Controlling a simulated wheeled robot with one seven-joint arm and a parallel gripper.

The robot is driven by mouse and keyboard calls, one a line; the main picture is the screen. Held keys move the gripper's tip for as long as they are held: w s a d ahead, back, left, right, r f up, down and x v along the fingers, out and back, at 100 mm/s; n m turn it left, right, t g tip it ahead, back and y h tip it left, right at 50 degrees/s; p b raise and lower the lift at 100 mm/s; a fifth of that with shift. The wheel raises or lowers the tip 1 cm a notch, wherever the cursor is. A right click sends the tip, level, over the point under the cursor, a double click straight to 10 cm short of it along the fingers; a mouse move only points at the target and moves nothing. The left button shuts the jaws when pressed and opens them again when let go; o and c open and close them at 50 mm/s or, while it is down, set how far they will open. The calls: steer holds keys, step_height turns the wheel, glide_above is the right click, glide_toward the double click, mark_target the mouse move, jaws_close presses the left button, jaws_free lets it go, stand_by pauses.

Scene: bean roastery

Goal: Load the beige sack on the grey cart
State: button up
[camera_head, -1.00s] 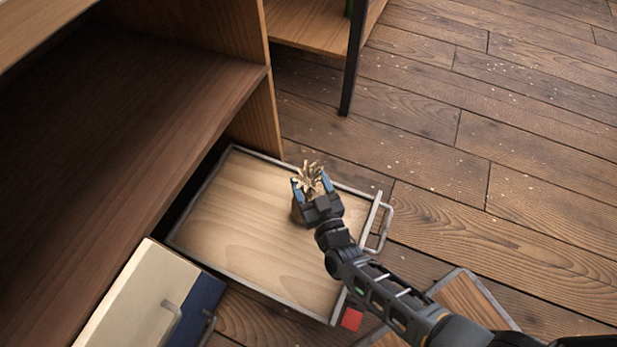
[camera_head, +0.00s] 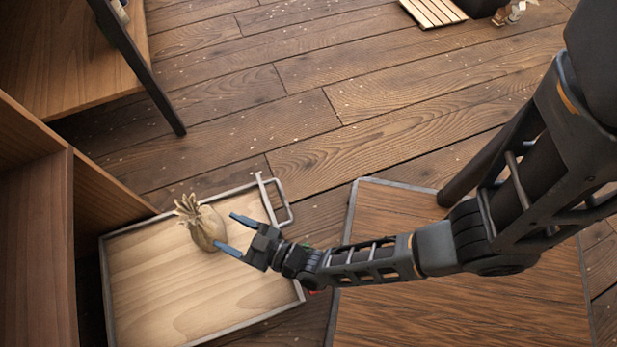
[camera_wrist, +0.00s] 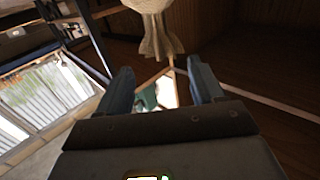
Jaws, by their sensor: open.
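The fingers do not enclose the sack. In the wrist view the sack (camera_wrist: 155,32) shows at the top, beyond the open fingers, its body cut off by the frame edge.
A wooden shelf unit (camera_head: 35,230) stands left of the drawer. Another shelf with a dark post (camera_head: 140,65) is at the upper left. A slatted wooden piece (camera_head: 432,12) lies far back. The floor between is clear.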

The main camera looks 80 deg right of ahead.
steer(key=s+r+y, duration=0.3)
steer(key=s+r, duration=0.9)
steer(key=s, duration=0.2)
steer(key=s+d+r+n+g, duration=0.1)
steer(key=s+r, duration=0.3)
steer(key=r, duration=0.5)
steer(key=s+d+r+n+g, duration=0.1)
steer(key=s+r, duration=0.3)
steer(key=r, duration=0.6)
steer(key=shift+d+r+g, duration=0.15)
steer(key=shift+r+g, duration=0.15)
steer(key=shift+g, duration=0.1)
